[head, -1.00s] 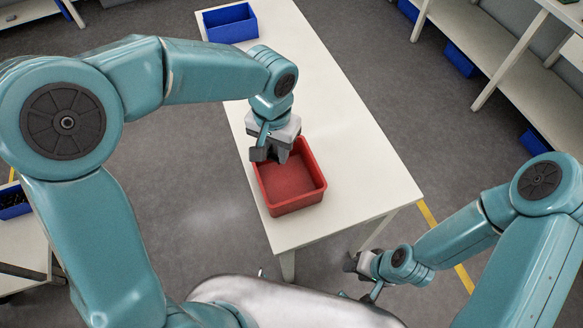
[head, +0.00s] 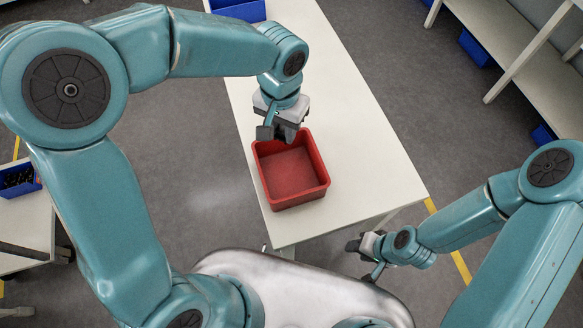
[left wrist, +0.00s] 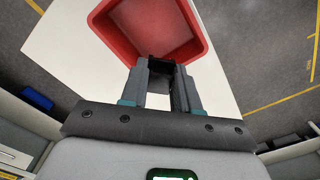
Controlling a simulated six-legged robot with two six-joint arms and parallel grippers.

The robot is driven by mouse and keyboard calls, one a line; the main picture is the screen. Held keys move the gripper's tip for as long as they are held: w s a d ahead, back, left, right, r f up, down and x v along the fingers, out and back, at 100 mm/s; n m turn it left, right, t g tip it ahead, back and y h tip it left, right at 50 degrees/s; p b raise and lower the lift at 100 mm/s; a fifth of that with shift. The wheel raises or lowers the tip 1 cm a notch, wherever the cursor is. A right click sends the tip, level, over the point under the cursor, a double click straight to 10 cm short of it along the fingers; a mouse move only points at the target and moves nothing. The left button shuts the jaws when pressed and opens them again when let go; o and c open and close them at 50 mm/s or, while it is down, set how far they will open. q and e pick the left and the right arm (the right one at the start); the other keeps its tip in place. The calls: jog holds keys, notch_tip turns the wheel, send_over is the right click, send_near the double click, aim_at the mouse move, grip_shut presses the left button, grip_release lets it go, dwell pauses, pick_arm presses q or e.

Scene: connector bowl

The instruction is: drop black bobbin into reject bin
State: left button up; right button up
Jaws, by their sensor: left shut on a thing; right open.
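The red bin (head: 290,172) stands on the white table near its front end and looks empty inside. My left gripper (head: 284,138) is above the bin's far edge, pointing down. In the left wrist view the left gripper (left wrist: 160,75) is shut on a small black thing, the black bobbin (left wrist: 161,63), held between the fingertips in front of the red bin (left wrist: 150,28). The bobbin cannot be made out in the head view. My right gripper (head: 362,245) is open and empty, off the table to the lower right.
A blue bin (head: 238,10) stands at the table's far end. The white table (head: 355,150) is bare to the right of the red bin. Another blue bin with dark contents (head: 18,180) sits on a side table at the left. Shelves (head: 510,70) stand at the upper right.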

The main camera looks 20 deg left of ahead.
pick_arm(q)
jog(key=shift+s+f, duration=0.3)
jog(key=shift+f, duration=0.15)
jog(key=f+b, duration=0.2)
jog(key=f, duration=0.1)
jog(key=f+b, duration=0.1)
jog(key=shift+w+f+b, duration=0.2)
jog(key=shift+w+b, duration=0.1)
jog(key=shift+b, duration=0.05)
jog(key=shift+s+f, duration=0.15)
jog(key=shift+f, duration=0.05)
jog(key=shift+s+a, duration=0.1)
jog(key=shift+s, duration=0.05)
jog(key=shift+r, duration=0.1)
jog(key=o, duration=1.1)
jog(key=shift+w, duration=0.2)
jog(key=shift+s, duration=0.2)
jog(key=shift+w+r, duration=0.2)
jog(key=shift+r, duration=0.05)
notch_tip(320, 180, up, 16)
jog(key=shift+s+f, duration=0.1)
jog(key=shift+s, duration=0.05)
jog(key=shift+s, duration=0.1)
